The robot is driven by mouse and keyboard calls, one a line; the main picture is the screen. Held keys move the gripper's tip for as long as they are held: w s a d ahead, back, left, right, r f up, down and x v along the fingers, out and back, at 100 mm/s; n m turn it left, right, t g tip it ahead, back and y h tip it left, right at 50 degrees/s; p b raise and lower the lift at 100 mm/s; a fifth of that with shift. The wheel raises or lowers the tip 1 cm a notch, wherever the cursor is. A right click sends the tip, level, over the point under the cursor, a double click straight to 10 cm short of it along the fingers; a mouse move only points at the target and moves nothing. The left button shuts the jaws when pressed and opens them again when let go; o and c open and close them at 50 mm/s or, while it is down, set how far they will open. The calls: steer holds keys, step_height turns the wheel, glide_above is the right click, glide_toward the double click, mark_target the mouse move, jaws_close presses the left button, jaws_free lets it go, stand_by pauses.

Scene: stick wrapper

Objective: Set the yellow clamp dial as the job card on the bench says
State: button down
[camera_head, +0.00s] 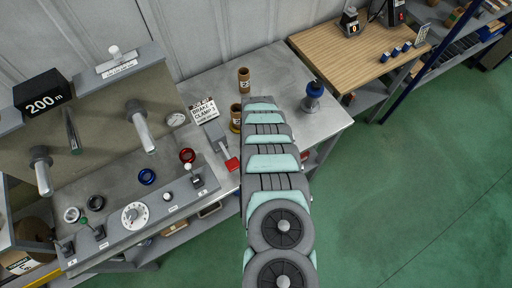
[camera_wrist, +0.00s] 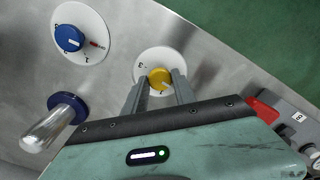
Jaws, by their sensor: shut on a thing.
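The yellow clamp dial (camera_wrist: 160,79) sits on a round white plate (camera_wrist: 150,58) in the wrist view. A "3" shows on the plate at the dial's upper left; other marks are hidden or too small to read. A pale pointer line on the dial faces lower right. My gripper (camera_wrist: 158,88) is shut on the dial, one finger on each side. In the head view my arm hides the gripper. The job card (camera_head: 203,110) stands on the bench left of my arm; its small print seems to read "CLAMP 3", with a brake line above.
A blue dial (camera_wrist: 68,39) on another white plate and a blue-based metal peg (camera_wrist: 60,118) are left of my gripper. A red-handled lever (camera_head: 232,164) is near the bench front. Cardboard cores (camera_head: 243,80) and a blue-topped object (camera_head: 313,95) stand on the bench.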

steer(key=m, duration=0.9)
steer(key=shift+m+b, duration=0.3)
steer(key=m, duration=0.4)
steer(key=shift+m+b, duration=0.3)
steer(key=shift+b, duration=0.05)
steer(key=m, duration=0.4)
steer(key=shift+m+b, duration=0.3)
steer(key=shift+b, duration=0.1)
steer(key=m, duration=0.4)
steer(key=shift+b, duration=0.3)
steer(key=m, duration=0.4)
steer(key=shift+b, duration=0.3)
steer(key=m, duration=0.3)
steer(key=shift+m+b, duration=0.35)
steer(key=shift+m, duration=0.05)
steer(key=shift+m+b, duration=0.4)
steer(key=shift+m, duration=1.6)
